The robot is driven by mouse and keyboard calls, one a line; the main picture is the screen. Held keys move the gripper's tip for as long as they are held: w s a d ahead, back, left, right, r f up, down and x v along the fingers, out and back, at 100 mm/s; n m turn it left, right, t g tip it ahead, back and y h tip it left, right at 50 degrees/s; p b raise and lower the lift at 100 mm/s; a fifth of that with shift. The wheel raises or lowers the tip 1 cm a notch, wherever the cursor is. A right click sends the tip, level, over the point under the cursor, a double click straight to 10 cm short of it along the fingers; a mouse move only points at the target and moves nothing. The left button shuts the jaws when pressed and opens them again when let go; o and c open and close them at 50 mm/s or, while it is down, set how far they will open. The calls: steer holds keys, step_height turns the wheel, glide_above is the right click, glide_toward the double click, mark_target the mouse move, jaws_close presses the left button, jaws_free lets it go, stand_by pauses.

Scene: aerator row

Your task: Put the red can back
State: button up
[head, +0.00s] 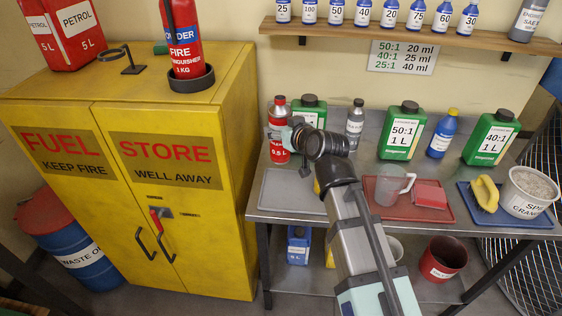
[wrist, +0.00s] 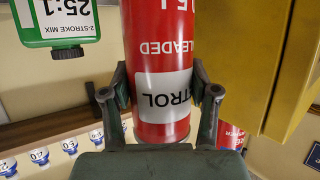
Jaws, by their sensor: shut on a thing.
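The yellow fuel store cabinet (head: 130,105) has both doors closed.
Green bottles (head: 403,132) and a blue bottle (head: 442,135) stand along the bench's back. A grey tray (head: 290,190) lies in front of the can. A jug (head: 391,186) is on a red tray. A fire extinguisher (head: 183,40) and a petrol can (head: 66,35) top the cabinet.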

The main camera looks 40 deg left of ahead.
step_height(320, 180, down, 12)
steer(key=p, duration=0.1)
stand_by(0.5)
steer(key=shift+f, duration=0.25)
steer(key=o, duration=1.3)
steer(key=shift+c, duration=0.2)
steer(key=shift+r, duration=0.1)
steer(key=b+v, duration=0.8)
steer(key=v, duration=0.4)
